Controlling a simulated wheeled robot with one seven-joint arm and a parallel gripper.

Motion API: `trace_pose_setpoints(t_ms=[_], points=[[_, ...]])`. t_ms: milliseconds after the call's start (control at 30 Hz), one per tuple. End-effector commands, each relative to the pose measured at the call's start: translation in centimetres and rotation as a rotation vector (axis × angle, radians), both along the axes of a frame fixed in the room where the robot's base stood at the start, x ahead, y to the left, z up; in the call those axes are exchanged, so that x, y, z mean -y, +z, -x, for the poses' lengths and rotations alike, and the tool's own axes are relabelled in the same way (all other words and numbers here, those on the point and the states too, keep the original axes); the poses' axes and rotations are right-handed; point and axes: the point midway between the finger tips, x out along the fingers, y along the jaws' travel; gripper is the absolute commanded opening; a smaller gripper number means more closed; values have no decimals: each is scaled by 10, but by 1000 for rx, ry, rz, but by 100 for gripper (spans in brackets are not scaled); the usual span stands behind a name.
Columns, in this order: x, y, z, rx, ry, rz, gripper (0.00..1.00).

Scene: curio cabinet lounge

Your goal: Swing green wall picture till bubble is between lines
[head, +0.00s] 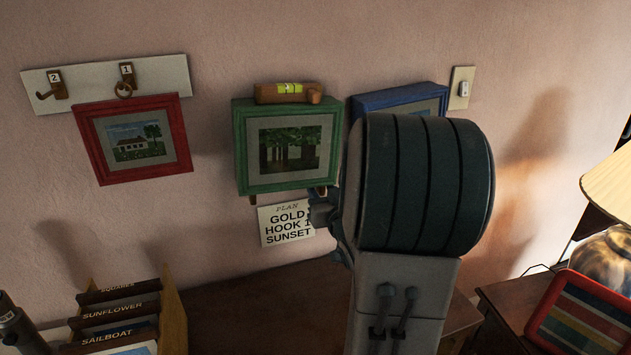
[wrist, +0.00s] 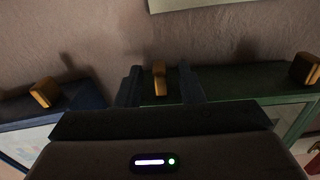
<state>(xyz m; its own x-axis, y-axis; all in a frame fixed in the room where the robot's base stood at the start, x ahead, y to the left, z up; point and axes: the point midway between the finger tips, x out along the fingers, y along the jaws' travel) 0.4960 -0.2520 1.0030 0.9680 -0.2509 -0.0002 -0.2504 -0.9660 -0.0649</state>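The green wall picture (head: 240,150) hangs mid-wall, showing dark trees. A wooden level (head: 265,94) sits along its top edge. Its bright green vial (head: 289,88) is too small to tell where the bubble stands against the lines. Two wooden pegs stick out below the frame, one at the left (head: 253,200) and one at the right (head: 321,191). My gripper (head: 322,212) is at the lower right corner, partly hidden by my arm. In the wrist view my gripper (wrist: 161,86) is open, with a peg (wrist: 160,79) between its fingers and gaps visible on both sides.
A blue picture (head: 400,97) hangs close at the right, partly behind my arm. A red picture (head: 180,135) hangs at the left under a hook board (head: 90,80). A plan card (head: 270,228) is just below the green frame. A print rack (head: 174,310) stands lower left.

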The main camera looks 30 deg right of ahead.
Motion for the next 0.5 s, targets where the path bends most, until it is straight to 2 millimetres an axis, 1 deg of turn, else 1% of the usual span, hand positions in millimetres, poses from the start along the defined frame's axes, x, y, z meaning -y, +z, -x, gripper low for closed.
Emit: trace_pose_setpoints(t_ms=[33,200,300,500], points=[[1,0,-8,0,2,-1,35],[7,0,-25,0,0,0,35],[7,0,-30,-1,1,0,35],[8,0,-32,-1,0,1,35]])
